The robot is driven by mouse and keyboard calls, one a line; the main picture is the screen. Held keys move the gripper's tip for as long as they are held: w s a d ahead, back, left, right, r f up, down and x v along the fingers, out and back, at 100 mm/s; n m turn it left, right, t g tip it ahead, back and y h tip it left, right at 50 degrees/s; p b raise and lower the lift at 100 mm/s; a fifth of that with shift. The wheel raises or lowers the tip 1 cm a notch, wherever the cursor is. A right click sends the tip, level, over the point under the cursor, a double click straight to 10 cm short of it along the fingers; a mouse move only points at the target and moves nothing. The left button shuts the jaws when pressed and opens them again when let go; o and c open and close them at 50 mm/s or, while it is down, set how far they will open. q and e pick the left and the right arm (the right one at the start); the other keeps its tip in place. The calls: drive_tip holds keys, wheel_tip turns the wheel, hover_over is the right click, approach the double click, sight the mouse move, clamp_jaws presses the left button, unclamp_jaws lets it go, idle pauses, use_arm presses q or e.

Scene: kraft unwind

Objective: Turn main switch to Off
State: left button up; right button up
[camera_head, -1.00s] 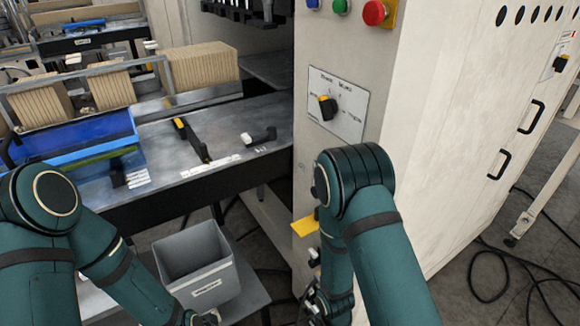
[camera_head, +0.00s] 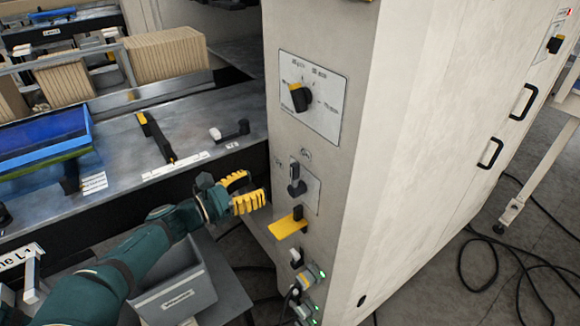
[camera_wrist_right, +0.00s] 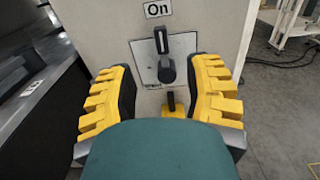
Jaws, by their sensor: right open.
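A black rotary switch (camera_head: 296,181) sits on a grey plate on the front of the machine cabinet, its handle upright. In the right wrist view the switch (camera_wrist_right: 164,56) points up toward a label reading "On" (camera_wrist_right: 157,8). My right gripper (camera_head: 244,192) has yellow padded fingers and is just left of the switch, apart from it. In the right wrist view my right gripper (camera_wrist_right: 165,92) is open and empty, with the switch showing in the gap ahead. My left gripper is not in view.
Above the switch is a selector plate with a black and yellow knob (camera_head: 299,97). Below are a yellow lever (camera_head: 287,226) and smaller controls with green lights (camera_head: 308,280). A grey bin (camera_head: 178,290) stands below the metal table (camera_head: 195,120). Cables lie on the floor at right.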

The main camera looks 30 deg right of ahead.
sight(292, 170)
drive_tip(key=d, duration=0.4)
drive_tip(key=d+b, duration=0.1)
drive_tip(key=d, duration=0.3)
drive_tip(key=w+d, duration=0.1)
drive_tip(key=d, duration=0.3)
drive_tip(key=shift+d+f+b, duration=0.1)
drive_tip(key=shift+d+b, duration=0.2)
drive_tip(key=shift+b, duration=0.05)
clamp_jaws()
